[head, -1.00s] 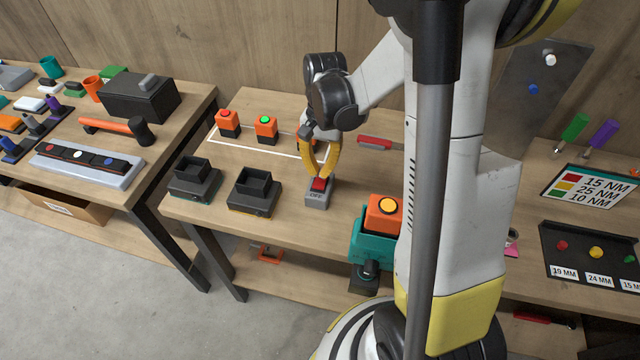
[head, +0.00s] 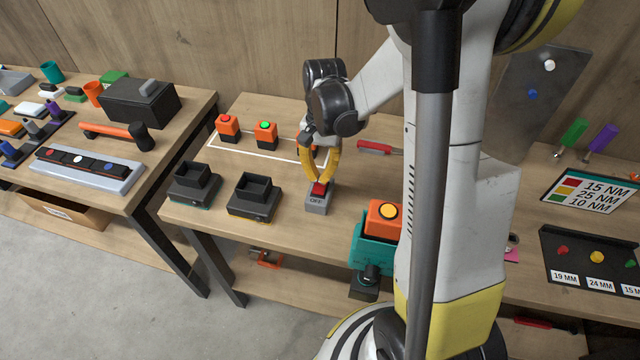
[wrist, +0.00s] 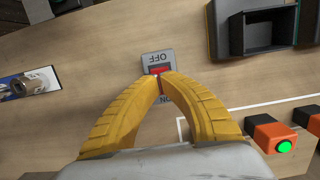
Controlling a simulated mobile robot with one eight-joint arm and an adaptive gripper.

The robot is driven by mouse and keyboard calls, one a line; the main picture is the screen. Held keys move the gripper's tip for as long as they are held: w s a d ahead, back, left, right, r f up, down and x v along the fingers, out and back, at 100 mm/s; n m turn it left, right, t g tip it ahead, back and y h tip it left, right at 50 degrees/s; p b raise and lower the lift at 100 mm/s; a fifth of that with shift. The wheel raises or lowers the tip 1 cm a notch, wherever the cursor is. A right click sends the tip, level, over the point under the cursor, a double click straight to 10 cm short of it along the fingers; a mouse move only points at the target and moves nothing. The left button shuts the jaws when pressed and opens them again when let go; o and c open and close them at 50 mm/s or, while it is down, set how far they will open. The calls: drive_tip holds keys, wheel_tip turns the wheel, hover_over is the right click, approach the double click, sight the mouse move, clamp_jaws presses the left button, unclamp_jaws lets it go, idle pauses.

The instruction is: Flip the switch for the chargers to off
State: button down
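The switch (head: 317,203) is a small grey box with a red rocker on the middle table. Its OFF label faces the table's front edge; it also shows in the wrist view (wrist: 159,58), where the ON label at the other end is partly covered by a finger. My gripper (head: 320,181) has its yellow fingers brought together at the tips, right at the red rocker. In the wrist view my gripper (wrist: 160,76) overlaps the rocker's edge; I cannot tell whether it touches or which way the rocker is tilted. Two dark chargers (head: 195,184) (head: 254,198) stand left of the switch, empty.
Orange blocks with a red light (head: 227,126) and a green light (head: 265,133) stand inside a white outline behind the chargers. A red-handled tool (head: 374,147) lies behind.

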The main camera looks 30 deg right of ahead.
sight(319, 190)
drive_tip(key=shift+s+a+f+b, duration=0.1)
drive_tip(key=shift+f+b, duration=0.7)
drive_tip(key=shift+f, duration=0.15)
drive_tip(key=shift+s+a+f+b, duration=0.1)
drive_tip(key=shift+f+b, duration=0.7)
drive_tip(key=shift+f, duration=0.15)
idle(1.1)
drive_tip(key=shift+w+d+r+p, duration=0.1)
drive_tip(key=shift+r+p, duration=0.7)
drive_tip(key=shift+r, duration=0.35)
drive_tip(key=shift+w+d+r+p, duration=0.15)
drive_tip(key=shift+r+p, duration=0.7)
drive_tip(key=shift+r, duration=0.35)
drive_tip(key=shift+w+d+r+p, duration=0.1)
drive_tip(key=shift+r+p, duration=0.7)
drive_tip(key=shift+r, duration=0.35)
